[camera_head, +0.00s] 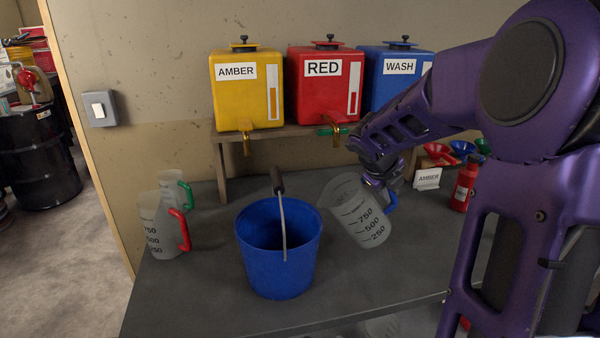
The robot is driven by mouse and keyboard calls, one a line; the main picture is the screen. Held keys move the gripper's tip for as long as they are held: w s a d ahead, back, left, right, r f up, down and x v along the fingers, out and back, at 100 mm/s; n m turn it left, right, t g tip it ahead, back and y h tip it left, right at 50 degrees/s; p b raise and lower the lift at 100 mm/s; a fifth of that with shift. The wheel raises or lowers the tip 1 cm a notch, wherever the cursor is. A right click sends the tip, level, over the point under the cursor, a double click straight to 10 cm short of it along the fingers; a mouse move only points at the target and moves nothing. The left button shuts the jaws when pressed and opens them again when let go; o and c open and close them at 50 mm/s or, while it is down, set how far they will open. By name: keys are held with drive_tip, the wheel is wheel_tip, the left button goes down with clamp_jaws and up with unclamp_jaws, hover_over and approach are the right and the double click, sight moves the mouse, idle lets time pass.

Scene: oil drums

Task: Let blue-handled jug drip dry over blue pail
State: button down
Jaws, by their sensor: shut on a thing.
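The blue-handled jug (361,212) is a clear measuring jug marked 750, 500 and 250. It is tilted, its mouth leaning left toward the pail, and it looks empty. My gripper (380,180) is shut on it by the blue handle (391,203); the fingertips are partly hidden behind the jug and wrist. The blue pail (268,270) stands upright on the dark bench, its bail handle (282,205) raised with a dark grip. The jug's mouth is above and to the right of the pail's rim, close to it. I cannot see the pail's bottom.
A red-handled jug (160,228) and a green-handled jug (172,190) stand left of the pail. AMBER (238,100), RED (310,105) and WASH (385,90) tanks sit on a shelf behind, with taps. A red bottle (464,187) and AMBER card (427,179) are at right.

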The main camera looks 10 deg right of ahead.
drive_tip(key=shift+a+r, duration=0.35)
drive_tip(key=shift+r, duration=0.3)
drive_tip(key=shift+a+h, duration=0.1)
drive_tip(key=shift+h, duration=0.2)
drive_tip(key=shift+w+a+r+n+t+h, duration=0.15)
drive_tip(key=shift+a+r+h, duration=0.25)
drive_tip(key=shift+r, duration=0.45)
drive_tip(key=shift+s+a+r+n+t+h, duration=0.1)
drive_tip(key=shift+a+r+n+h, duration=0.1)
drive_tip(key=shift+r+h, duration=0.5)
drive_tip(key=shift+w+a+r+n+t+h, duration=0.15)
drive_tip(key=shift+a+r+h, duration=0.15)
drive_tip(key=shift+r, duration=0.7)
drive_tip(key=shift+s+a+r, duration=0.15)
drive_tip(key=shift+s+r, duration=0.05)
drive_tip(key=shift+r, duration=0.1)
drive_tip(key=shift+d+r+h, duration=0.1)
drive_tip(key=shift+d+h, duration=0.1)
drive_tip(key=shift+h, duration=0.1)
drive_tip(key=shift+a+r, duration=0.2)
drive_tip(key=shift+a, duration=0.15)
drive_tip(key=shift+a+r+h, duration=0.2)
drive_tip(key=shift+r+h, duration=0.3)
drive_tip(key=shift+h, duration=0.1)
drive_tip(key=shift+a, duration=0.1)
drive_tip(key=shift+a+r+n+h, duration=0.3)
drive_tip(key=shift+a+r, duration=0.1)
drive_tip(key=shift+r, duration=0.1)
